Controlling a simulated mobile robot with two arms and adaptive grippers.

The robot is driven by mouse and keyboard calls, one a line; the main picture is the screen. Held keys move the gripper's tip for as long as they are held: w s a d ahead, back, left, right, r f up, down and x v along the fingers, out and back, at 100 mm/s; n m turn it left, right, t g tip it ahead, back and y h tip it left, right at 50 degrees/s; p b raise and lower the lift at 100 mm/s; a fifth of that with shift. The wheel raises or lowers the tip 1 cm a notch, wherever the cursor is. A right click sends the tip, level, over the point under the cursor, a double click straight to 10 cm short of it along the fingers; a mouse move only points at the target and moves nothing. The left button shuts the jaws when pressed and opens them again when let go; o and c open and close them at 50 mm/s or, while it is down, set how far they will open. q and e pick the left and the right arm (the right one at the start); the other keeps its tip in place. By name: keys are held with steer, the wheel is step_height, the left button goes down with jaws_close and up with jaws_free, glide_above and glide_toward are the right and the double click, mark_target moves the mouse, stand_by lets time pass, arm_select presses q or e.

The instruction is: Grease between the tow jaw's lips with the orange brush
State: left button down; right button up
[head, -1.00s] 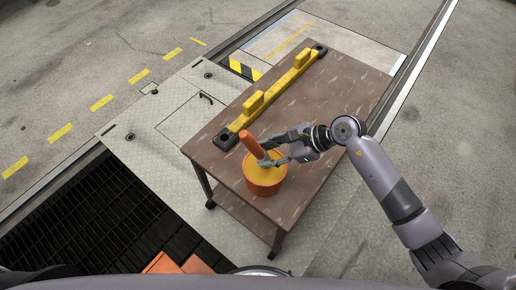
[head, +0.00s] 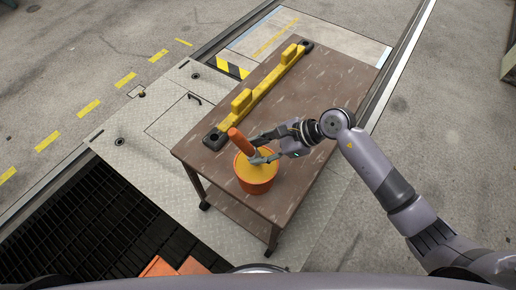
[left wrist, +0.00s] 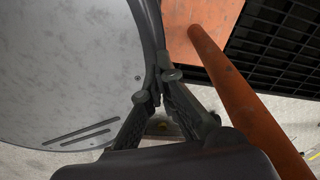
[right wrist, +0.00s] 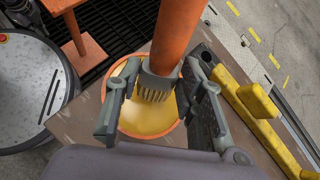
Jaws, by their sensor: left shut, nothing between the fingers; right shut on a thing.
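The orange brush (head: 240,142) stands tilted over an orange pot (head: 257,184) of yellow grease on the brown table. My right gripper (head: 256,155) is shut on the brush low on its shaft. In the right wrist view, the brush handle (right wrist: 177,35) rises between the fingers, and its bristles (right wrist: 152,93) point down at the grease (right wrist: 145,118). I cannot tell whether they touch it. My left gripper (left wrist: 155,95) is shut and empty in the left wrist view, beside an orange post (left wrist: 245,95). I cannot make out the tow jaw's lips in any view.
A yellow bar (head: 262,88) with black end blocks lies along the table's (head: 320,95) far left edge. Orange plates (head: 160,267) and a dark grating (head: 80,220) lie at the lower left. The table's right part is bare.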

steer(key=shift+s+f+b, duration=0.1)
steer(key=shift+f+b, duration=0.65)
steer(key=shift+b, duration=0.05)
stand_by(1.7)
steer(key=shift+r, duration=0.15)
steer(key=shift+r+p, duration=2.1)
steer(key=shift+r, duration=1.45)
